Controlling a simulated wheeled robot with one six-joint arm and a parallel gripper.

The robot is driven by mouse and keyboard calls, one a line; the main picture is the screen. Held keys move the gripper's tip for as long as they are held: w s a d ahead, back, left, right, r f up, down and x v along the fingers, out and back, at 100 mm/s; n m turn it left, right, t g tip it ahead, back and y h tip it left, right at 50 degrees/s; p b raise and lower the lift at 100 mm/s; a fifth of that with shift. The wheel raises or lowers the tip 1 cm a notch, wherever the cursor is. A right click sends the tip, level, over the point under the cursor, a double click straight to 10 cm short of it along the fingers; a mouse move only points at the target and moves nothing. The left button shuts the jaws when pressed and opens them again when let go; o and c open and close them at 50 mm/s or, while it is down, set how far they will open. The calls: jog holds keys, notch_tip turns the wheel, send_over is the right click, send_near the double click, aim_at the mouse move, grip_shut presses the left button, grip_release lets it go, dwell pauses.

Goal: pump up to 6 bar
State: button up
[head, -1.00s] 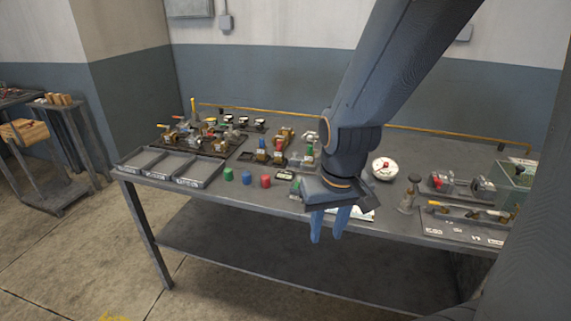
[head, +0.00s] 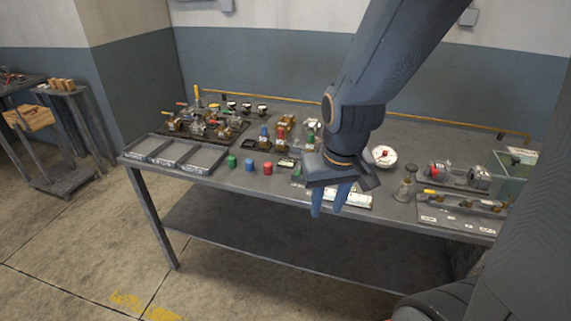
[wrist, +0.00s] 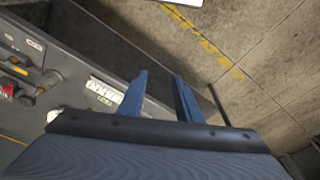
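A round white gauge (head: 384,156) with a small red mark stands on the workbench (head: 300,186), just right of my wrist in the head view. A small grey post-like fitting with a round base (head: 405,186), possibly the pump, stands in front of it to the right. My gripper (head: 330,209) points down at the bench's front edge with its two blue fingers apart and nothing between them. The wrist view also shows the fingers (wrist: 158,92) apart, over the bench edge and floor. The gauge's reading is too small to make out.
Green, blue and red cylinders (head: 267,168) stand left of my gripper. Grey trays (head: 172,153) and a rack of valves (head: 205,127) are at the left. A tool tray (head: 455,212) and a vice-like device (head: 478,178) are at the right. A white card (head: 357,199) lies behind my fingers.

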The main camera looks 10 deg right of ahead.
jog(key=shift+f+b, duration=0.35)
jog(key=c, duration=0.6)
jog(key=shift+g, duration=0.4)
notch_tip(320, 180, down, 6)
jog(key=b, duration=0.4)
jog(key=shift+w+r+b, duration=0.1)
jog(key=shift+r+b, duration=0.1)
jog(key=shift+b, duration=0.2)
grip_shut()
jog(key=shift+r, duration=0.1)
